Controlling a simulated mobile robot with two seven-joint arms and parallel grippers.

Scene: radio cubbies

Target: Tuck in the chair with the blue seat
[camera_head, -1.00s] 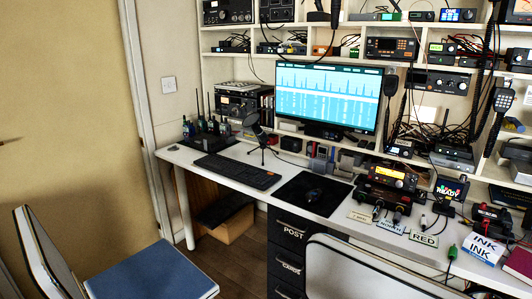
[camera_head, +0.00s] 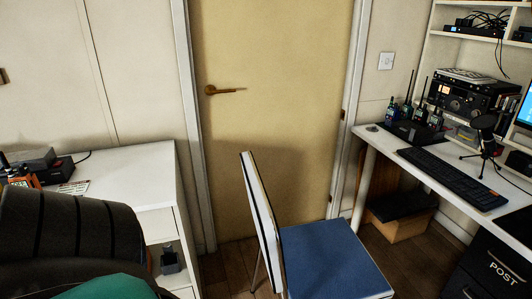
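The chair with the blue seat (camera_head: 334,262) stands in the lower middle of the head view, before the door. Its white backrest (camera_head: 262,222) is on the left side of the seat, and the seat extends right, towards the desk. The white desk (camera_head: 462,212) is at the right, with a gap of floor between its edge and the seat. The chair's lower legs are mostly cut off or hidden. Neither of my grippers shows in the view.
A closed tan door (camera_head: 270,110) is behind the chair. A white cabinet (camera_head: 135,185) and a dark chair with a teal seat (camera_head: 105,282) are at the left. A cardboard box (camera_head: 398,225) sits under the desk. Black drawers (camera_head: 490,270) stand at the lower right. Brown floor shows between.

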